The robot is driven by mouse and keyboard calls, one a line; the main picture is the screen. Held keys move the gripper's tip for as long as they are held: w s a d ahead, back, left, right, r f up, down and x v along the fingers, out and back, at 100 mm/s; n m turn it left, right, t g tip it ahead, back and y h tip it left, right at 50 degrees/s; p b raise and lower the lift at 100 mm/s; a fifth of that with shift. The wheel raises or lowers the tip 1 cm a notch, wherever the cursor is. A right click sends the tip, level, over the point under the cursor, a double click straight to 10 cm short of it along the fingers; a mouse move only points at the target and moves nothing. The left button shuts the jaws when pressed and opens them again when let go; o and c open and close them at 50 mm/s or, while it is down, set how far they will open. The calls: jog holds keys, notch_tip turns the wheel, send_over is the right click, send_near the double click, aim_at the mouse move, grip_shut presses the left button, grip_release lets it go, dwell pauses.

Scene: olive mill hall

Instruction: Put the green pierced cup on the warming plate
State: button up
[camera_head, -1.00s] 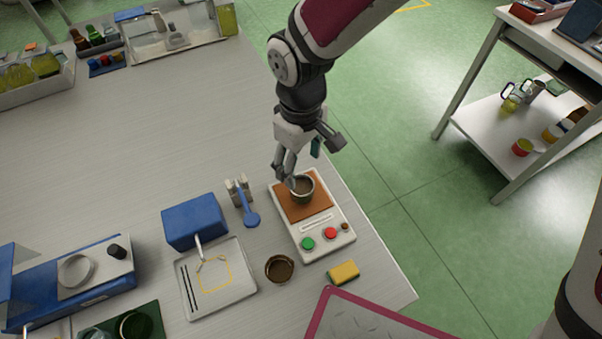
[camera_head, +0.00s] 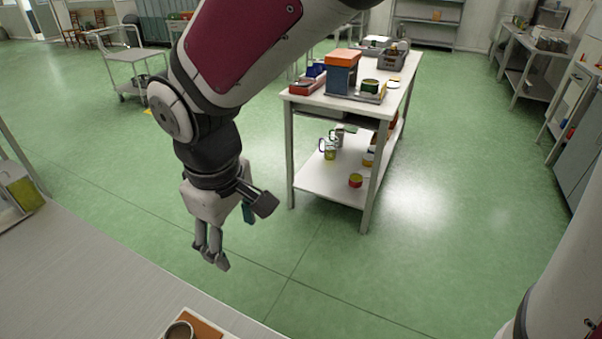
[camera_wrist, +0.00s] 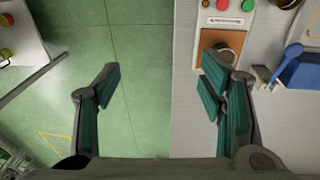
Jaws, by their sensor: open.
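The warming plate, a brown square on a white device, shows at the bottom edge of the head view (camera_head: 206,327) and in the wrist view (camera_wrist: 208,38). A small round cup (camera_head: 180,330) stands upright on it, cut off by the frame. In the wrist view a finger partly hides this cup (camera_wrist: 229,49). Its rim looks greyish and its inside brown; I cannot make out green or piercings. My gripper (camera_head: 210,253) is open and empty, raised above and apart from the cup. In the wrist view its fingers (camera_wrist: 158,72) stand wide apart over the table edge and floor.
A white side table (camera_head: 320,97) at the back holds boxes and a dark green round container (camera_head: 370,86). Its lower shelf holds mugs (camera_head: 329,149) and tins (camera_head: 355,181). Green floor lies open between the tables. A blue box (camera_wrist: 300,68) stands near the warming plate.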

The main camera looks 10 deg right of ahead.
jog(key=s+d+r+m+t, duration=0.1)
jog(key=s+d+r+m, duration=0.3)
jog(key=d, duration=0.6)
jog(key=s+d+r+m+t, duration=0.1)
jog(key=s+d+r+m, duration=0.3)
jog(key=s+d, duration=0.4)
jog(key=shift+s+d+m+t, duration=0.25)
jog(key=shift+d+m, duration=0.55)
jog(key=shift+d, duration=0.45)
